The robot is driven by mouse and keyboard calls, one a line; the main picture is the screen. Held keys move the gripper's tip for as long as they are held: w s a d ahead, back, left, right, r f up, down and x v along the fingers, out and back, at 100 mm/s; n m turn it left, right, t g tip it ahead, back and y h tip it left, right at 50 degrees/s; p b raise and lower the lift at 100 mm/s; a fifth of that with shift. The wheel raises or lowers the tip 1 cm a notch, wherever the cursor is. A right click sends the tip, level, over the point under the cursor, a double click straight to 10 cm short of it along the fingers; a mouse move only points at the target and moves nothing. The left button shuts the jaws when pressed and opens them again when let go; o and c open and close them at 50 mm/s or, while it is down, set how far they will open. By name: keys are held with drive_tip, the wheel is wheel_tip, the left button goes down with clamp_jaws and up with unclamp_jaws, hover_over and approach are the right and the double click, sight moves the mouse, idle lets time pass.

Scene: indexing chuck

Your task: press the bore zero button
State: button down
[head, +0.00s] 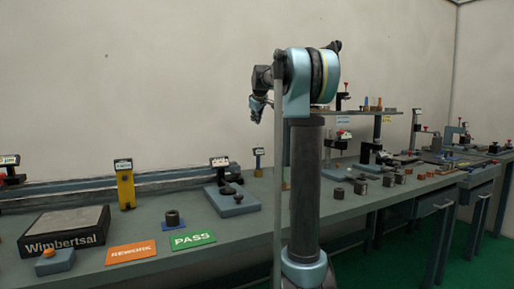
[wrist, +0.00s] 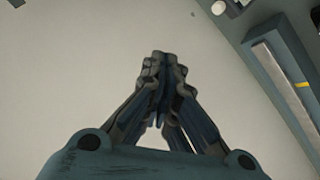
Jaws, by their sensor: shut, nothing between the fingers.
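My gripper (wrist: 163,75) is shut and empty in the wrist view, its fingertips together in front of a pale surface. In the head view my gripper (head: 257,108) is small and dark, raised above the bench, against the wall. An orange button (head: 48,252) sits on a small blue-grey box (head: 56,264) at the bench's front left. I cannot read a label on it, so I cannot tell whether it is the bore zero button. A black gauge stand (head: 228,188) on a blue-grey base stands further right. My gripper is apart from all of these.
The long bench (head: 110,230) carries a Wimbertsal plate (head: 66,230), a yellow gauge (head: 125,188), an orange REWORK card (head: 132,252) and a green PASS card (head: 193,240). Several dark cylinders and fixtures stand right of my column. Green floor (head: 385,262) is clear in front.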

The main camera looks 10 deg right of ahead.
drive_tip(key=shift+s+d+f, duration=0.1)
drive_tip(key=shift+f, duration=4.25)
drive_tip(key=shift+f, duration=0.85)
drive_tip(key=shift+r, duration=0.95)
drive_tip(key=shift+r, duration=2.5)
